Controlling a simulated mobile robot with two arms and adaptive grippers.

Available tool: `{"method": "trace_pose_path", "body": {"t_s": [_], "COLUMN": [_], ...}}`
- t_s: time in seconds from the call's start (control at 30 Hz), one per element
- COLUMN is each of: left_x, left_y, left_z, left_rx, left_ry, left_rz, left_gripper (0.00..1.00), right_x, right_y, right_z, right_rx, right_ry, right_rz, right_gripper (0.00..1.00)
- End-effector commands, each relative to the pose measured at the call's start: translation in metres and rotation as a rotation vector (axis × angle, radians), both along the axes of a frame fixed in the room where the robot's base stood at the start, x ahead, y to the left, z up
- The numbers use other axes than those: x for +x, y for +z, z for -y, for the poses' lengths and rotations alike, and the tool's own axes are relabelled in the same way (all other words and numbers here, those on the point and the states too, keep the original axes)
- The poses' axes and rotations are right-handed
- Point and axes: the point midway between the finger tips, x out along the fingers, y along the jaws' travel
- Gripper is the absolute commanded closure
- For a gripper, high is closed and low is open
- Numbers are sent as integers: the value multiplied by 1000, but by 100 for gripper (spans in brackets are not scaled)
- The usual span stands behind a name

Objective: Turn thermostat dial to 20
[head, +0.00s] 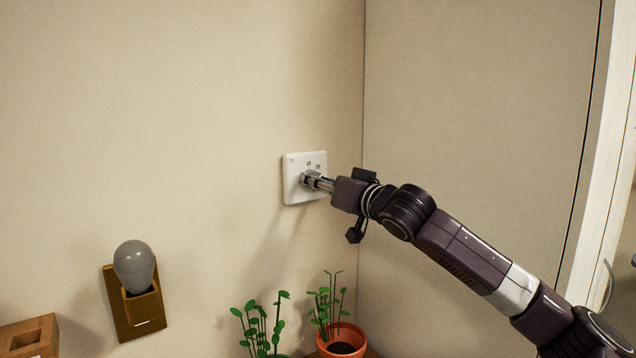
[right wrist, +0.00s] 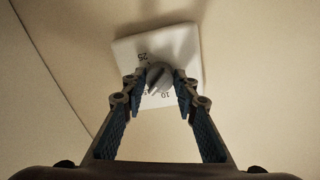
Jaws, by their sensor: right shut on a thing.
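The white square thermostat (head: 292,193) is fixed to the wall near the room corner. In the right wrist view the thermostat plate (right wrist: 187,45) shows numbers, among them 25 and 10, around a grey round dial (right wrist: 159,77). My right gripper (head: 309,181) reaches the dial from the right; in the right wrist view its fingers (right wrist: 160,84) are shut on the dial, one on each side. The dial has a lighter pointer mark, but I cannot tell the exact number it points to. The gripper hides the dial in the head view. My left gripper is not in view.
A grey bulb (head: 134,266) in a brown wall holder (head: 119,306) is at the lower left. A wooden block (head: 30,338) sits at the bottom left corner. A potted plant (head: 342,338) and more green leaves (head: 262,325) stand below the thermostat. The wall around the thermostat is clear.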

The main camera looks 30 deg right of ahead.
Motion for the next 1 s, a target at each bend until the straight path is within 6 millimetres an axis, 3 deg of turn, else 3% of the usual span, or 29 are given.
{"method": "trace_pose_path", "body": {"t_s": [0.37,1.0], "left_x": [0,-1], "left_y": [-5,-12], "left_z": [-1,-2], "left_rx": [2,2], "left_ry": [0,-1], "left_rz": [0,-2], "left_gripper": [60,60], "right_x": [0,1], "right_y": [-2,1], "right_z": [0,0], "right_rx": [87,616], "right_ry": [0,0], "right_rz": [-7,-49], "right_gripper": [97,97]}}
